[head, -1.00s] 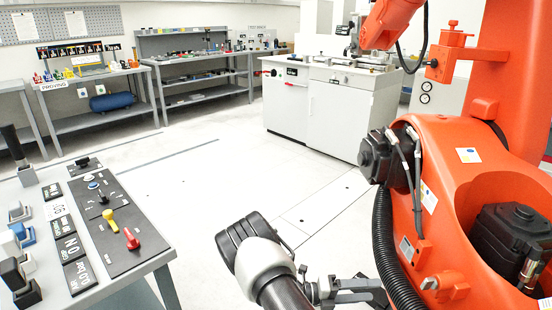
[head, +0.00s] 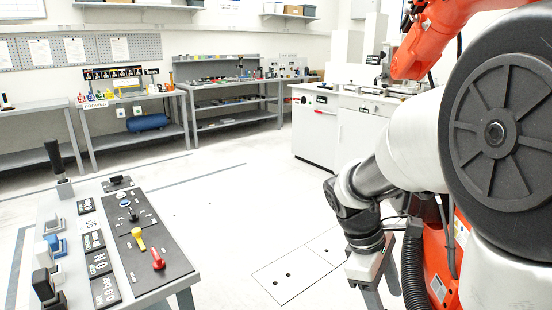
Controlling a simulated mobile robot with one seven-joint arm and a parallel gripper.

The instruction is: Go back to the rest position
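My white and dark grey arm fills the right side of the head view, with a large black round joint cover close to the camera. It bends down at the wrist to my gripper (head: 370,272), which hangs low, right of the picture's middle. Its fingertips are small, partly hidden and near the lower edge, so I cannot tell whether they are open or shut. No held object can be made out.
A control desk (head: 172,277) with yellow and red knobs and a black lever stands at lower left. A white machine cabinet (head: 318,128) and a large orange robot arm (head: 432,42) stand at right. Workbenches (head: 240,122) line the back wall. The middle floor (head: 235,215) is clear.

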